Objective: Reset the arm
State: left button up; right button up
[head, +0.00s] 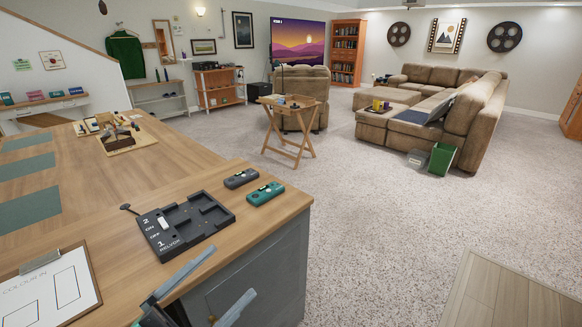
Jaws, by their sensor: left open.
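A black device (186,226) with raised walls and the marks 2, ON, OFF and 1 lies on the wooden counter near its right edge. A small white piece (163,223) sits on its left part. A thin dark arm with a round knob (126,207) sticks out at its back left. My left gripper (234,271) comes in at the bottom, its two grey fingers spread wide with nothing between them. It is in front of the device, by the counter's front right edge. Contact with the device cannot be made out. My right gripper is not in view.
A dark grey unit (241,178) and a teal unit (265,194) lie behind the device. A clipboard (46,289) lies at the front left. Green mats (28,165) and a wooden tray with small items (134,143) are farther back.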

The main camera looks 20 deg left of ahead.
pick_arm(q)
jog(key=s+d+r+t+h, duration=0.15)
jog(key=d+r, duration=0.25)
jog(key=r, duration=0.8)
jog(key=s+d+r+t+h, duration=0.1)
jog(key=s+d+r+t, duration=0.2)
jog(key=r, duration=1)
jog(key=a+r+n+t+y, duration=0.35)
jog(key=a+n+y, duration=0.25)
jog(key=n+y, duration=0.65)
notch_tip(320, 180, up, 38)
jog(key=n+h+p, duration=0.1)
jog(key=n+p, duration=0.1)
jog(key=p, duration=3.6)
jog(key=shift+s+d+f+h+p, duration=0.2)
jog(key=shift+s+h+p, duration=0.1)
jog(key=shift+h+p, duration=0.1)
jog(key=shift+f, duration=0.1)
